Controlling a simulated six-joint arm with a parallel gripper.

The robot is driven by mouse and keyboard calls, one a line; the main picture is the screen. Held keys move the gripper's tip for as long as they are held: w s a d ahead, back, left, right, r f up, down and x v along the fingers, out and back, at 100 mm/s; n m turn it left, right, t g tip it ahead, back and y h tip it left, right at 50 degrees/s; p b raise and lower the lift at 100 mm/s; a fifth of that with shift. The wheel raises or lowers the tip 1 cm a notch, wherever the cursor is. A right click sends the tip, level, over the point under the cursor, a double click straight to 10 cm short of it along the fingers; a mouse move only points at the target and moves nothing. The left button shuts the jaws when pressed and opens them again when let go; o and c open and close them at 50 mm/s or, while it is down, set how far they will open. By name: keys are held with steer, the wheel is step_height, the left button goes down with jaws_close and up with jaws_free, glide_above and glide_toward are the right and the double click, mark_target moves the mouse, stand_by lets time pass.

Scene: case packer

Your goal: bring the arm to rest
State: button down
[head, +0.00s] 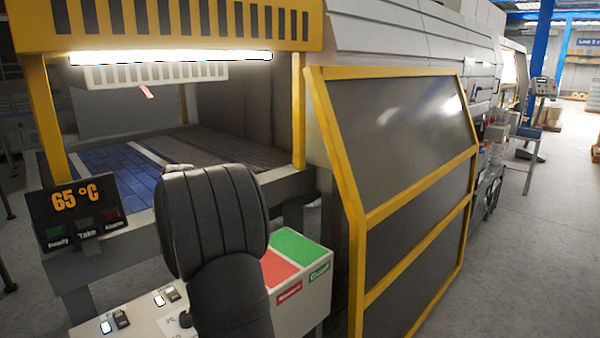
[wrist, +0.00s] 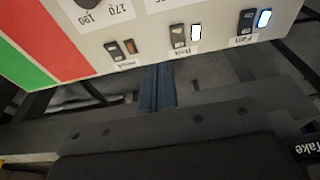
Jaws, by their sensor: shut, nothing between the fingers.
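My gripper (wrist: 157,75) shows in the wrist view as two narrow blue-grey fingers side by side, closed together with nothing between them. They point towards the edge of the white control panel (wrist: 215,50). Whether they touch it I cannot tell; they look apart from it. In the head view my black padded arm stands in the lower middle, in front of the machine, and my gripper is hidden behind it.
The control panel (head: 95,318) carries rocker switches, two with lit white lamps, and a dial. A display (head: 76,208) reads 65 °C. A yellow-framed guard (head: 400,140) stands right; open floor lies beyond.

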steer(key=w+d+r+m, duration=0.2)
steer(key=w+d, duration=0.1)
steer(key=d, duration=0.5)
steer(key=shift+d+r+m, duration=0.25)
steer(key=shift+d+m, duration=0.1)
steer(key=shift+m, duration=0.05)
stand_by(0.9)
